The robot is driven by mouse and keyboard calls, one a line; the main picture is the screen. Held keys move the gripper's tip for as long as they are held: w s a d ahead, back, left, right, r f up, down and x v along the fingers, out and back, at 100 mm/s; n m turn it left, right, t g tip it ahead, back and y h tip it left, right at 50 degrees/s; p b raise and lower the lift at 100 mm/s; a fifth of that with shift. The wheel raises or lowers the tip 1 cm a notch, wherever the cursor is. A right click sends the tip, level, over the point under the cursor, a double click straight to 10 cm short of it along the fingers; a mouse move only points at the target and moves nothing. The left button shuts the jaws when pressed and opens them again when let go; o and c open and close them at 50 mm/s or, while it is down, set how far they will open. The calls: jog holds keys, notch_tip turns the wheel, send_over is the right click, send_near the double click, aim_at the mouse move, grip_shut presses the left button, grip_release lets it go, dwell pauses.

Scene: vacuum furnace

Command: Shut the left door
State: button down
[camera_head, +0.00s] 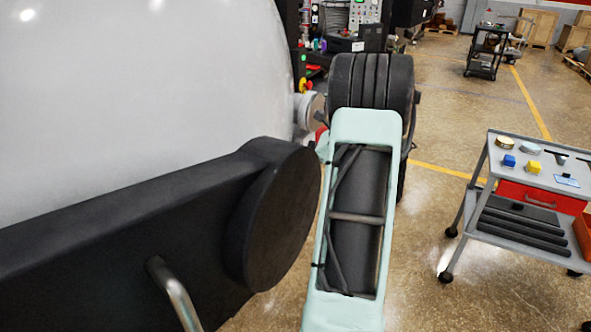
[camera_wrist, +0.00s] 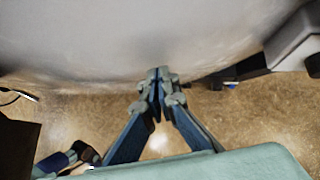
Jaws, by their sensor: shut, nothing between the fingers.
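The left door appears to be the large pale grey rounded shell (camera_head: 140,90) that fills the upper left of the head view. A thick black bar with a round end (camera_head: 285,215) crosses in front of it, with a metal handle (camera_head: 172,295) on the bar. In the wrist view a smooth grey surface (camera_wrist: 100,40), apparently the same door, spans the top. My gripper (camera_wrist: 160,73) is shut and empty, its tips against or very close to the lower part of that surface; contact cannot be told. In the head view my arm hides the gripper.
A grey cart (camera_head: 520,225) with small blue and yellow items and a red drawer stands at the right. A dark cart (camera_head: 487,50) is farther back. Control equipment (camera_head: 350,25) stands behind my arm. The speckled floor (camera_head: 440,110) between is open.

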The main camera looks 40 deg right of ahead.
jog(key=s+f+b+v, duration=0.1)
jog(key=v, duration=1)
jog(key=shift+s+d, duration=0.3)
jog(key=shift+s, duration=0.2)
